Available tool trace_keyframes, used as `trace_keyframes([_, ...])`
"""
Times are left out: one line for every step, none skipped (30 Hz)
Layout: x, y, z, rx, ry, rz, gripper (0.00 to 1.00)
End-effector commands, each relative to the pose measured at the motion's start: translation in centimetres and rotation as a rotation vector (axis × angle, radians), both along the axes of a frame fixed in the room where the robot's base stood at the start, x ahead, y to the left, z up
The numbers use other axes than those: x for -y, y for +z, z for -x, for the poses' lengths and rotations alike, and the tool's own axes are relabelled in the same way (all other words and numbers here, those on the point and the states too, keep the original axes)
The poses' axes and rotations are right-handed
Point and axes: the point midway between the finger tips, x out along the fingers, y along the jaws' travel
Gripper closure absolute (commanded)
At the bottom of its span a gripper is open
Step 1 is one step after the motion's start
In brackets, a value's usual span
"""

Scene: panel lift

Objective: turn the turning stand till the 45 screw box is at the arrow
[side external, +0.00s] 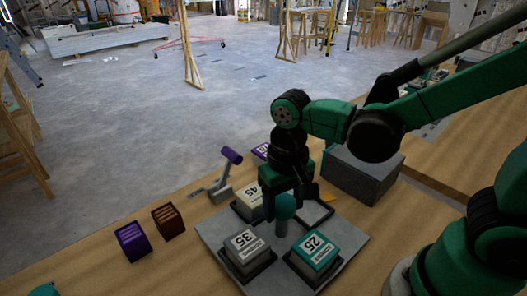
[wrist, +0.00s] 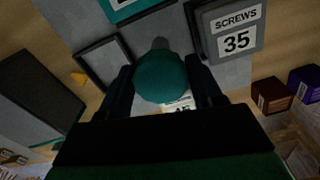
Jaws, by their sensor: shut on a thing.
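The turning stand (side external: 213,231) is a grey square plate with a teal knob (side external: 286,208) at its middle. My gripper (side external: 284,198) is shut on the knob from above; in the wrist view the knob (wrist: 161,77) sits between the fingers. The 45 screw box (side external: 247,203) is at the stand's back left, partly behind my gripper. The 35 box (side external: 246,246) is at the front left and the 25 box (side external: 315,252) at the front right. An empty frame (side external: 330,212) fills the remaining place. A small orange pointer, seemingly the arrow (wrist: 79,78), lies beside the empty frame.
A big grey block (side external: 363,173) stands right of the stand. A lever with a purple handle (side external: 231,156) stands behind it. A purple box (side external: 132,241) and a dark red box (side external: 168,221) sit at the left.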

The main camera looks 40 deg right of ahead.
Motion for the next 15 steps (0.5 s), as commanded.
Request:
trace_keyframes([-0.05, 0.02, -0.01, -0.001, -0.011, -0.001, 1.00])
trace_keyframes([-0.05, 0.02, -0.01, -0.001, -0.020, 0.000, 1.00])
trace_keyframes([-0.05, 0.01, -0.01, -0.001, -0.035, 0.000, 1.00])
trace_keyframes([-0.06, 0.01, -0.01, -0.001, -0.045, 0.000, 1.00])
trace_keyframes([-0.06, 0.01, -0.01, -0.001, -0.057, 0.000, 1.00])
trace_keyframes([-0.06, 0.00, -0.01, -0.001, -0.075, 0.001, 1.00])
trace_keyframes([-0.07, 0.00, -0.02, -0.001, -0.088, 0.001, 1.00])
trace_keyframes([-0.07, -0.01, -0.02, -0.001, -0.103, 0.001, 1.00])
trace_keyframes([-0.08, -0.01, -0.02, -0.001, -0.122, 0.001, 1.00])
trace_keyframes([-0.08, -0.01, -0.02, -0.001, -0.137, 0.001, 1.00])
trace_keyframes([-0.09, -0.01, -0.02, -0.001, -0.152, 0.001, 1.00])
trace_keyframes([-0.09, -0.01, -0.02, -0.001, -0.172, 0.001, 1.00])
trace_keyframes([-0.10, -0.01, -0.02, -0.001, -0.187, 0.001, 1.00])
trace_keyframes([-0.10, -0.01, -0.02, -0.002, -0.202, 0.001, 1.00])
trace_keyframes([-0.10, -0.02, -0.03, -0.002, -0.223, 0.000, 1.00])
